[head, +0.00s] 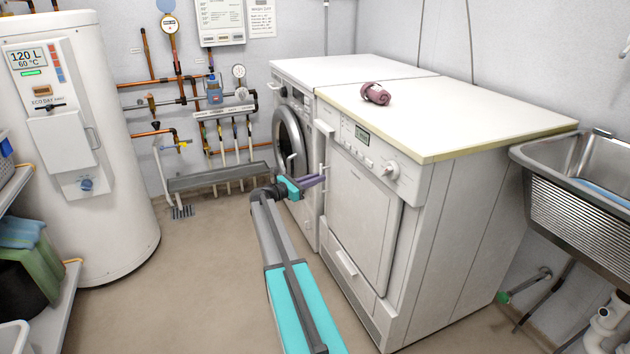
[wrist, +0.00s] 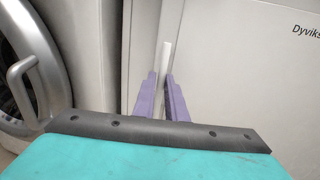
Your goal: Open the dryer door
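The dryer (head: 480,200) is the white front-right machine, with a knob and small display on its panel. Its flat rectangular door (head: 362,222) looks shut, and its front also fills much of the wrist view (wrist: 270,70). A thin white upright handle bar (head: 321,162) stands at the door's left edge. My gripper (head: 318,180) is at that bar. In the wrist view the handle bar (wrist: 166,52) rises between my two purple fingers (wrist: 161,85), which are close together. Whether they press on it is not clear.
A washer (head: 297,125) with a round door stands left of the dryer; its door handle (wrist: 22,75) is near my gripper in the wrist view. A pink item (head: 376,94) lies on the worktop. A sink (head: 580,180) is at right. Floor (head: 190,270) left of the dryer is clear.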

